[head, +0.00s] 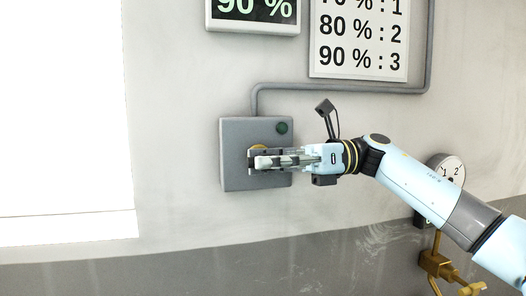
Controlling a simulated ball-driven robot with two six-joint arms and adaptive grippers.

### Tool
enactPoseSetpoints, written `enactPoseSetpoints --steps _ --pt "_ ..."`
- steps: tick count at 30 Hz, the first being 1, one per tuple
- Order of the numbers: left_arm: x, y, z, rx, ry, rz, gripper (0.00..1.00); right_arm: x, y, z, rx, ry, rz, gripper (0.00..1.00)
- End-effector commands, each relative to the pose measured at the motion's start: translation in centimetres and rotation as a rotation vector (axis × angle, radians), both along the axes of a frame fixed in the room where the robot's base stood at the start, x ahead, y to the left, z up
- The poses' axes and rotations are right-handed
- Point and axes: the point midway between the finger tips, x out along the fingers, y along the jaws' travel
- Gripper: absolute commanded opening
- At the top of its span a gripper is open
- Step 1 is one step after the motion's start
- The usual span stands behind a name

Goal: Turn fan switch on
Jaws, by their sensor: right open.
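A grey switch box (235,172) is fixed to the wall, with a dark green lamp (282,127) at its upper right. A yellow part (258,147) shows on the front of the box, mostly hidden behind my right gripper. My right gripper (258,161) is in front of the middle of the box, its fingers pointing left. It is open; I cannot tell whether it touches the switch. The fan is not in view. My left gripper is not in view.
A display (254,10) reads 90 %. A white sign (360,38) lists percentages with numbers. A grey conduit (340,88) runs from the box top. A dial (446,170) and brass valve (436,262) are at the right, by my right arm. The wall left of the box is clear.

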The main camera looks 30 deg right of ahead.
Motion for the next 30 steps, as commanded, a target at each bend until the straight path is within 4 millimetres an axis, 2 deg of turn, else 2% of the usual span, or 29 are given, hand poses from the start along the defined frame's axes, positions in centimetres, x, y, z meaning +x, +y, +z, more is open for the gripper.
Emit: enactPoseSetpoints --steps 3,11,20,26,30 --pt "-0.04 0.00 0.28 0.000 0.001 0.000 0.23 0.15 0.58 0.03 0.000 0.000 0.000 0.41" --pt "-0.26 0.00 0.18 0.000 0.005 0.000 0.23 0.16 0.64 -0.08 -0.001 0.000 -0.001 0.40" --pt "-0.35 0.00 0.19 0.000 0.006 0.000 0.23 0.16 0.62 -0.08 -0.001 0.001 -0.001 0.00" --pt "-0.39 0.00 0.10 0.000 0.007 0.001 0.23 0.17 0.61 -0.10 0.001 0.001 0.000 0.00" --pt "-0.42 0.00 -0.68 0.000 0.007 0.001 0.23 0.18 0.59 -0.30 0.017 -0.004 -0.001 0.00"
